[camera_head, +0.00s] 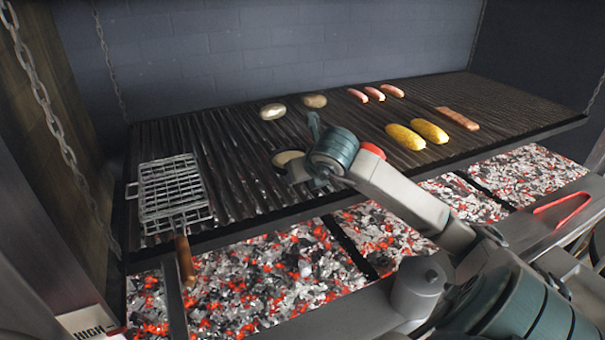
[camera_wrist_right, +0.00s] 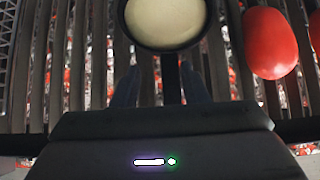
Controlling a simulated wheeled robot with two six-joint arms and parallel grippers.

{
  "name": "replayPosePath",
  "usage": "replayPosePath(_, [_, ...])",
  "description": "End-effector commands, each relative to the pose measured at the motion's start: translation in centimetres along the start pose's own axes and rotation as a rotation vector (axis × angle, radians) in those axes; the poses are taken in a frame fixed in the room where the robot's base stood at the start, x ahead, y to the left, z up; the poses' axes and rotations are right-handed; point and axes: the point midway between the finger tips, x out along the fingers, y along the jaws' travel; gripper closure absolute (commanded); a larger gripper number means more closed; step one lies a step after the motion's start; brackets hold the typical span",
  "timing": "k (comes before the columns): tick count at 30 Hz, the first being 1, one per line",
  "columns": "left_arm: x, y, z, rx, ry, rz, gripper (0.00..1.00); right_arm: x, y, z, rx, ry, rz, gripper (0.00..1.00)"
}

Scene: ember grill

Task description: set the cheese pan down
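The cheese pan (camera_head: 288,158) is a small dark round pan filled with pale cheese, on or just over the middle of the grill grate (camera_head: 235,180). My right gripper (camera_head: 304,150) reaches in from the right and partly covers it in the head view. In the right wrist view the cheese pan (camera_wrist_right: 165,22) is at the top, its dark handle (camera_wrist_right: 171,80) pointing back between the two fingers. The right gripper (camera_wrist_right: 160,85) looks open, with a gap left of the handle. Whether the pan touches the bars is unclear. My left gripper is out of view.
Red tomatoes (camera_wrist_right: 270,45) lie right of the pan. Corn cobs (camera_head: 430,131), sausages (camera_head: 375,93) and a brown strip (camera_head: 457,118) lie farther right; two pale rounds (camera_head: 273,111) lie behind. A wire basket (camera_head: 172,190) sits left. Glowing coals (camera_head: 255,285) lie below.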

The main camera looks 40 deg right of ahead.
Motion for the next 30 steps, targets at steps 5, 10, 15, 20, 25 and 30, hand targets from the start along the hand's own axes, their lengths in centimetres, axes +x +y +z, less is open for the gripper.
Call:
replayPosePath(5, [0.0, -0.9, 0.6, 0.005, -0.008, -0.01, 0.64, -0.1, 0.0, 0.1, 0.0, -0.002, 0.0, 0.6])
replayPosePath(10, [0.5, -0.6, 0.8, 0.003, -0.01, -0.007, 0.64, -1.3, -0.1, 0.1, -0.003, -0.007, 0.0, 0.6])
replayPosePath(15, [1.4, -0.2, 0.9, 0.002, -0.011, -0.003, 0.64, -4.0, -0.1, 0.1, -0.005, -0.009, -0.001, 0.6])
replayPosePath(20, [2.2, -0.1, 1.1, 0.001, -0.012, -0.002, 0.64, -6.8, -0.1, 0.1, -0.004, -0.009, -0.002, 0.6])
replayPosePath(25, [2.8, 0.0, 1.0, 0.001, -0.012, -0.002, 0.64, -9.5, -0.1, 0.0, -0.003, -0.009, -0.002, 0.6])
replayPosePath(30, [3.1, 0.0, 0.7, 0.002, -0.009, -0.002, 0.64, -11.4, 0.0, 0.1, -0.002, -0.006, 0.001, 0.6])
